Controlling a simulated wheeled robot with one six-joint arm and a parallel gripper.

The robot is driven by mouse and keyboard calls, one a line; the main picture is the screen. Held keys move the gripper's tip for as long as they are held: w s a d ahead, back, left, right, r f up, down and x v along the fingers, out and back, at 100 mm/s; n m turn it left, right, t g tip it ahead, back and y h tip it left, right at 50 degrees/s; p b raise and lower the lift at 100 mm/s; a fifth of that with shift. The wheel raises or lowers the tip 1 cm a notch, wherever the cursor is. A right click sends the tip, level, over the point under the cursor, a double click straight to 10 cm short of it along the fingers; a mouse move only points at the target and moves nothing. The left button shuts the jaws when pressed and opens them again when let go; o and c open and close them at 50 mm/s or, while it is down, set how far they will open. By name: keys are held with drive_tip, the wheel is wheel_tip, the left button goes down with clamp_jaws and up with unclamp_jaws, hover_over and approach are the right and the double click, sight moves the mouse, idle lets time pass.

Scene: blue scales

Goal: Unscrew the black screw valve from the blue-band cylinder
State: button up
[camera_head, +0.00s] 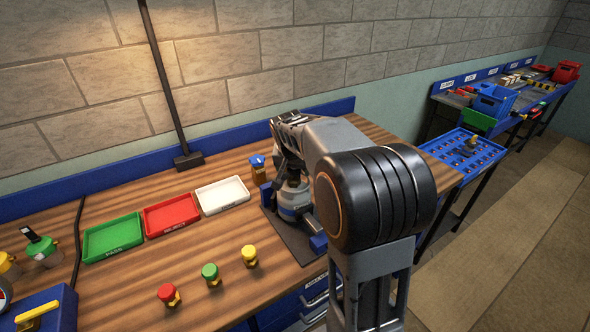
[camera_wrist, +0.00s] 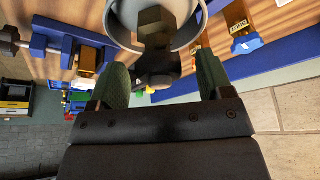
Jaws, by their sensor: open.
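The blue-band cylinder (camera_head: 290,212) stands on a dark plate on the wooden bench, partly hidden under my arm. In the wrist view its pale rounded body (camera_wrist: 193,28) is at the top, with a brass fitting (camera_wrist: 155,20) in front. The black screw valve (camera_wrist: 158,66) sits at this fitting; the head view does not show it clearly. My gripper (camera_wrist: 163,70) is open, with one green-padded finger on each side of the valve. Gaps show between the pads and the valve, so it does not hold it.
Blue clamp blocks (camera_head: 318,242) flank the cylinder. A blue-topped brass valve (camera_head: 258,166) stands just behind it. White (camera_head: 240,204), red (camera_head: 171,231) and green (camera_head: 112,256) trays lie to the left. Red (camera_head: 167,294), green (camera_head: 210,272) and yellow (camera_head: 249,254) knobs stand at the front.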

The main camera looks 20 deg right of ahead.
drive_tip(key=shift+x, duration=1.05)
drive_tip(key=shift+c, duration=0.4)
